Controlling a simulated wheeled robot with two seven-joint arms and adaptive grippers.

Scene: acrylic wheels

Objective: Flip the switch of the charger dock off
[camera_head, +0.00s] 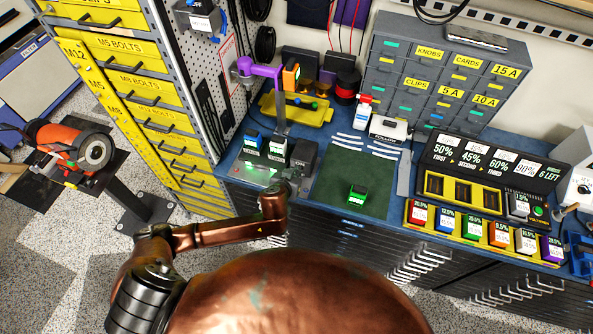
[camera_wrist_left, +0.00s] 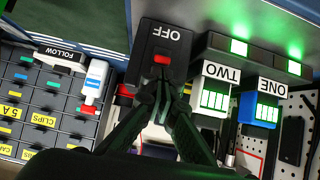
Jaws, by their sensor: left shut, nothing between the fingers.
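The charger dock (camera_head: 258,178) stands at the left front of the blue bench, with green lights glowing on it. It holds a blue battery and a white battery, labelled ONE (camera_wrist_left: 268,87) and TWO (camera_wrist_left: 221,74) in the left wrist view. At its right end is a black switch box (camera_head: 304,152), with the word OFF and a red switch (camera_wrist_left: 162,59) in the left wrist view. My left gripper (camera_head: 291,178) is shut and empty, its fingertips (camera_wrist_left: 164,82) at the red switch. Contact cannot be told. My right gripper is out of view.
A dark green mat (camera_head: 340,190) with a green battery (camera_head: 357,194) lies right of the dock. A purple-topped stand (camera_head: 281,115) rises behind the dock. A yellow-framed rack (camera_head: 470,195) and coloured batteries stand farther right. A drawer cabinet (camera_head: 440,75) is at the back.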

